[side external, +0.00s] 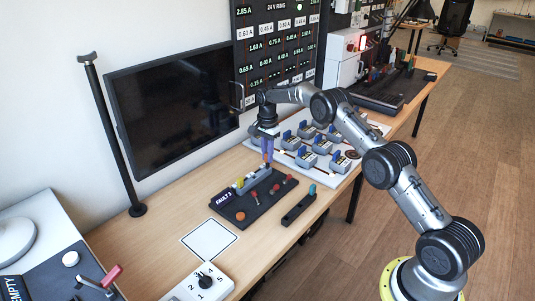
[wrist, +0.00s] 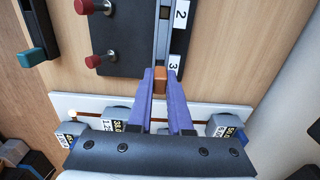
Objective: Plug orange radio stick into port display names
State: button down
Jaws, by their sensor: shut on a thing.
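My gripper (wrist: 160,82) is shut on the orange radio stick (wrist: 159,77), which shows between the purple fingertips in the wrist view. The stick is at the near end of the grey port strip (wrist: 163,40), beside the label 3 (wrist: 173,62). Whether it is in the port or just over it, I cannot tell. A label 2 (wrist: 181,14) stands further along the strip. In the side view my gripper (side external: 267,162) points down at the far end of the strip (side external: 252,179). The display (side external: 222,198) seems to read "FAULT 3".
The dark board (side external: 262,205) carries red knobs and an orange button (side external: 240,216). A dark block with a teal piece (side external: 299,204) lies to its right. Grey-and-blue modules (side external: 308,157) stand close behind my gripper. A black screen (side external: 175,108) is on the wall; a numbered dial (side external: 205,281) is in front.

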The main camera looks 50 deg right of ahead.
jog(key=shift+f, duration=1.25)
jog(key=c, duration=0.8)
grip_release()
jog(key=shift+o, duration=0.2)
notch_tip(320, 180, up, 14)
jog(key=shift+a, duration=0.1)
